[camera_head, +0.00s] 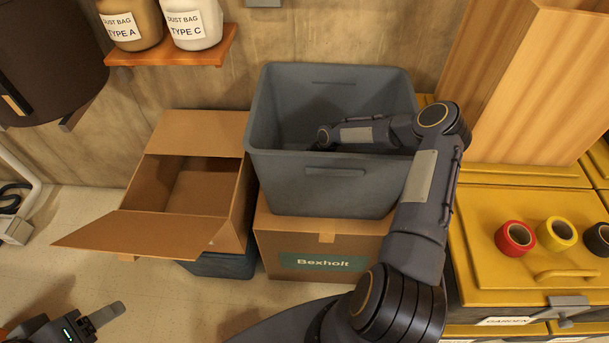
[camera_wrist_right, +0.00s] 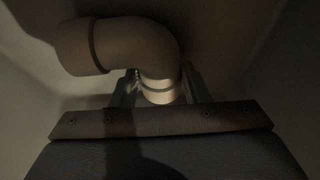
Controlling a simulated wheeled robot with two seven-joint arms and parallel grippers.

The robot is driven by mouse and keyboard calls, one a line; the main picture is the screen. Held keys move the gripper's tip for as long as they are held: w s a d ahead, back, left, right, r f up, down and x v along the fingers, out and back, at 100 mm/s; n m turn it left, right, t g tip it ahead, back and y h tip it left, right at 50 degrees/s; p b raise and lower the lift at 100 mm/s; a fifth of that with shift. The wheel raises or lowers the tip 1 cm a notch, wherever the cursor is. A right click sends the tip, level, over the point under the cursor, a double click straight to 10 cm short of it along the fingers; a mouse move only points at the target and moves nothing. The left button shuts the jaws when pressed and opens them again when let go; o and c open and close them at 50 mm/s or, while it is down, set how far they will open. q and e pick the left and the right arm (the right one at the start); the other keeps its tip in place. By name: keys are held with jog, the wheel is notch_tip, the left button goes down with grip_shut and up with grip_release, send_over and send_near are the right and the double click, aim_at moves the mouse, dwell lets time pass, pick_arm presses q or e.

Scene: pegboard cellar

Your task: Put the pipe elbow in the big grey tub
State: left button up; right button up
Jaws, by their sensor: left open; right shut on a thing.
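The big grey tub (camera_head: 332,192) stands on a closed cardboard box. My right arm reaches over its right rim, and the hand is down inside it, so the head view does not show the fingertips. In the right wrist view, my right gripper (camera_wrist_right: 160,92) is shut on the pipe elbow (camera_wrist_right: 140,38), a thick bent pipe with a collar at its end. The tub's dim walls surround it there. I cannot tell whether the elbow touches the tub's floor. My left gripper (camera_head: 98,322) is open and empty at the lower left, far from the tub.
An open cardboard box (camera_head: 160,232) with spread flaps stands left of the tub. The closed box (camera_head: 290,240) reads "Bexholt". Yellow drawers (camera_head: 500,210) on the right bear red (camera_head: 515,237), yellow (camera_head: 557,233) and dark tape rolls. A shelf (camera_head: 180,50) holds two bottles.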

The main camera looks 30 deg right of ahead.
jog(key=o, duration=1)
jog(key=shift+f, duration=0.1)
jog(key=shift+r+p, duration=0.25)
jog(key=shift+p, duration=0.05)
jog(key=shift+d+r, duration=0.2)
jog(key=shift+r, duration=0.1)
jog(key=v, duration=1.1)
jog(key=shift+s+a+r, duration=0.1)
